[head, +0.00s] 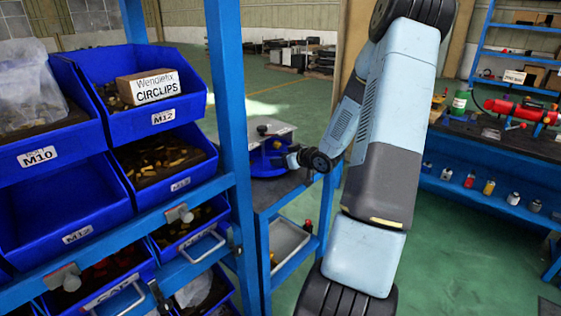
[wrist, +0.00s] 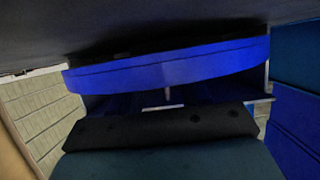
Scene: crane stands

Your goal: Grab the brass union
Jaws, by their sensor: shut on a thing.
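No brass union can be made out in either view. My gripper (head: 295,159) is small in the head view, at the end of my arm, right against the right side of a blue rounded fixture (head: 266,164) on a bench. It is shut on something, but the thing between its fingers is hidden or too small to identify. In the wrist view a curved blue band (wrist: 170,68) crosses the picture, with a small pale piece (wrist: 163,107) below it. Dark surfaces fill the top and bottom of that view.
Blue bins (head: 155,84) of small parts stand on a blue rack at the left, one holding a Circlips box (head: 148,87). A grey tray (head: 285,241) sits on the bench's lower shelf. A workbench (head: 500,140) with bottles stands at the right. Green floor lies between.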

